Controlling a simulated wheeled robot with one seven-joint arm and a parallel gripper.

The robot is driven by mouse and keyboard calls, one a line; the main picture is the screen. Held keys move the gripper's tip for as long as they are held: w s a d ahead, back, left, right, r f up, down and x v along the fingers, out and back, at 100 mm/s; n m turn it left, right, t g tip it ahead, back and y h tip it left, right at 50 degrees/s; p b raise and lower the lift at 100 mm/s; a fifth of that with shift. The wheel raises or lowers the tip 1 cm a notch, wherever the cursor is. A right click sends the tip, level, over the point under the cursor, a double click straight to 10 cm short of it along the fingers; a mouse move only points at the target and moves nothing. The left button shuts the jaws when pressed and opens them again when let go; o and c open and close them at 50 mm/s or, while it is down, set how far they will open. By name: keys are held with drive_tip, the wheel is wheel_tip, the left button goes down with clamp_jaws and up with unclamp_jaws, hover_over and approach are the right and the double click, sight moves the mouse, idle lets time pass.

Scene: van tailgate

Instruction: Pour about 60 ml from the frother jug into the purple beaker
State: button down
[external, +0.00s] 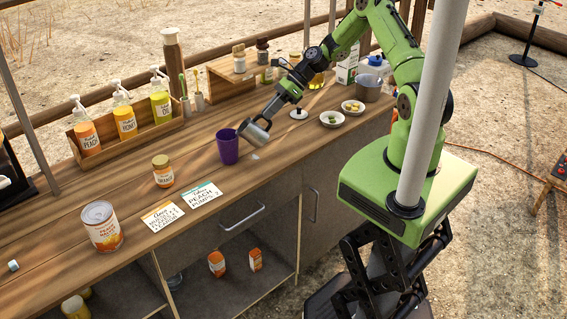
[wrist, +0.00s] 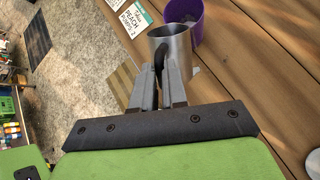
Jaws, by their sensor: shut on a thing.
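The frother jug (external: 254,133) is a small metal jug, tilted toward the purple beaker, just right of it and above the counter. My gripper (external: 267,117) is shut on the jug's handle. In the wrist view the jug (wrist: 172,50) stands out beyond my gripper's fingers (wrist: 160,85), with its dark handle between them. The purple beaker (external: 228,147) stands upright on the wooden counter. It also shows in the wrist view (wrist: 197,18), partly hidden behind the jug. I cannot see any liquid stream or the level inside either vessel.
An orange-labelled jar (external: 163,172) and two cards (external: 200,194) stand or lie left of and in front of the beaker. A rack of pump bottles (external: 125,128) is at the back left. Two small bowls (external: 333,119) sit to the right. A small pale item (external: 255,156) lies below the jug.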

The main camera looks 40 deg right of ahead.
drive_tip(key=s+d+f+t+y+b, duration=0.1)
drive_tip(key=d+f+y+b, duration=0.1)
drive_tip(key=b, duration=0.1)
drive_tip(key=s+d+f+n+t+y+b, duration=0.1)
drive_tip(key=s+d+f+y+b, duration=0.1)
drive_tip(key=f+b, duration=0.1)
drive_tip(key=s+d+f+n+t+y+b, duration=0.1)
drive_tip(key=s+d+f+y+b, duration=0.1)
drive_tip(key=b, duration=0.3)
drive_tip(key=shift+f+y, duration=0.3)
drive_tip(key=shift+f, duration=0.45)
drive_tip(key=shift+s+d+f+n+y+b, duration=0.25)
drive_tip(key=shift+d+y+b, duration=0.2)
drive_tip(key=shift+b, duration=0.4)
drive_tip(key=shift+r, duration=0.1)
